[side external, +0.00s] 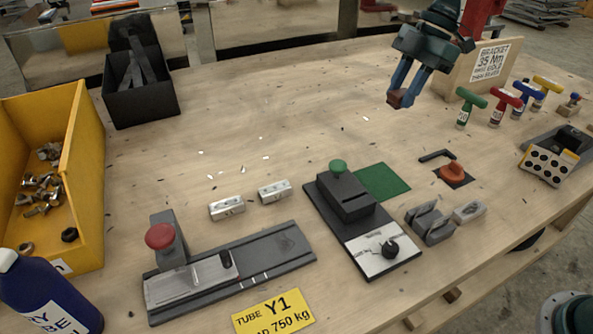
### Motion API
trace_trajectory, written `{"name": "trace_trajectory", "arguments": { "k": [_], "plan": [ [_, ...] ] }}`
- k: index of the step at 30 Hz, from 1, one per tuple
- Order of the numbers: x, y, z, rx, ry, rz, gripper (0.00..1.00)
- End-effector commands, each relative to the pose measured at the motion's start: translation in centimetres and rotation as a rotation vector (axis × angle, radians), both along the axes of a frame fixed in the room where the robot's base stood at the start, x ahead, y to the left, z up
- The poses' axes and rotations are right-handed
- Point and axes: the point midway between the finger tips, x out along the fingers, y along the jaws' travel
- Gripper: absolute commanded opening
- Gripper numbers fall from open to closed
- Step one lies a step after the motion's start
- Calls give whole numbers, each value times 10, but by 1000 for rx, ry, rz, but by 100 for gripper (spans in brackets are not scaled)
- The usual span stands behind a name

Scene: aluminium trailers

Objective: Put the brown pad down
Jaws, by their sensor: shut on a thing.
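My gripper (400,97) is at the upper right, pointing down above the back of the wooden table. It is shut on a small brown pad (395,99), which shows between the fingertips. The pad appears to be held above the table top, though the exact gap is hard to judge. Part of the pad is hidden by the fingers.
A green mat (383,181) lies beside a dark device with a green knob (338,168). Several T-handled tools (503,102) and a lettered board (465,75) stand right of my gripper. A yellow bin (85,150) and a black box (140,103) are left. The table's back middle is mostly clear.

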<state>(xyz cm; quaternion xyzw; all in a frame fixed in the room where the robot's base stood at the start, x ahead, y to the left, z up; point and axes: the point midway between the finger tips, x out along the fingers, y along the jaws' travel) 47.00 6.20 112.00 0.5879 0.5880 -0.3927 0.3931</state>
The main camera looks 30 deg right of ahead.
Motion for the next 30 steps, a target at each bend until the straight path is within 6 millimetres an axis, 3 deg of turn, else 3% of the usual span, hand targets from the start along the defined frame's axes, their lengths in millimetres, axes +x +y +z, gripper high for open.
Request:
{"name": "trace_trajectory", "arguments": {
  "k": [5,11,30],
  "plan": [
    [0,1,-5,1,2,-1,10],
    [0,1,-25,2,5,-1,10],
    [0,1,-141,0,4,-1,10]
  ]
}}
